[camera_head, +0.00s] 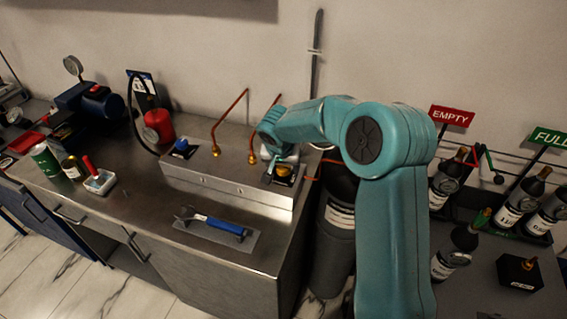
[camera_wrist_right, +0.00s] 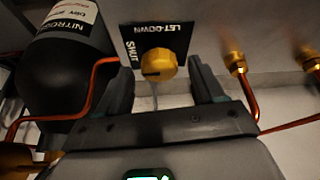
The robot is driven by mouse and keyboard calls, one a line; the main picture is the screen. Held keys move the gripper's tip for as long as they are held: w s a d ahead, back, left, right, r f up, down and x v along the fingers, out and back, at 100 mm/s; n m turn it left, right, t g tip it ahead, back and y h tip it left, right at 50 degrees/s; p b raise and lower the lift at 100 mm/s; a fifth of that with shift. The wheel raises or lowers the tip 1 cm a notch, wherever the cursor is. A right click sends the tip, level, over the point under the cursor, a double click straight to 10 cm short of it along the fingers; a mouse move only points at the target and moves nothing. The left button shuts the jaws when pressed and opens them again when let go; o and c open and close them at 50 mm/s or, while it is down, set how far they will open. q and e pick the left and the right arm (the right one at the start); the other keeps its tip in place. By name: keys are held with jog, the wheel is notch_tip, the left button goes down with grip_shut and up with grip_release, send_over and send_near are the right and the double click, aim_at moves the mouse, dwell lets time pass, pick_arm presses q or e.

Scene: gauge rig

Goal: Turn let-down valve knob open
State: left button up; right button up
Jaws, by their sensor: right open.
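The let-down valve knob (camera_wrist_right: 158,65) is a round yellow knob on a black plate marked LET-DOWN and SHUT, in the right wrist view. In the head view the knob (camera_head: 284,170) shows small at the right end of the steel panel box (camera_head: 228,178), partly covered by my gripper. My right gripper (camera_wrist_right: 160,75) is open, with one finger on each side of the knob; I cannot tell whether they touch it. My left gripper is not in view.
Copper pipes (camera_head: 229,122) rise from the box. A blue knob (camera_head: 182,147) sits at its left end. A dark nitrogen cylinder (camera_head: 335,225) stands right of the bench. Several bottles stand at the right.

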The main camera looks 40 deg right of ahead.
jog(key=shift+f, duration=0.1)
jog(key=shift+f, duration=0.1)
jog(key=c, duration=1.1)
jog(key=shift+o, duration=0.3)
